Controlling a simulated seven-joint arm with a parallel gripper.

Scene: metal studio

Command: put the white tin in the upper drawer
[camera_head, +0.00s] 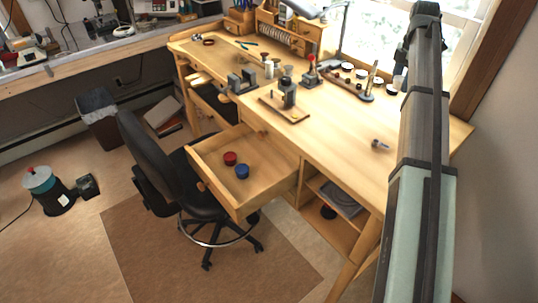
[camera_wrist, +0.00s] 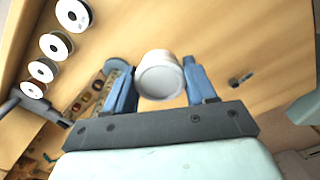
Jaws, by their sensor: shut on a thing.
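The white tin (camera_wrist: 160,77) is between the two blue fingers of my gripper (camera_wrist: 160,88) in the wrist view. The fingers are shut on its sides, and its round pale end faces the camera. The tin is over the wooden desk top; its height above it is hard to judge. In the head view my arm covers most of the gripper and I cannot make out the tin. The upper drawer (camera_head: 213,190) is pulled open at the desk's front. A red tin (camera_head: 230,158) and a blue tin (camera_head: 242,171) lie inside, with bare floor around them.
A small metal piece (camera_head: 380,145) lies on the desk (camera_head: 345,125). Several white-topped spools (camera_wrist: 55,45) line the desk's back. A stand on a wooden board (camera_head: 287,97) is behind the drawer. A black chair (camera_head: 150,150) is close to the drawer's left side.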

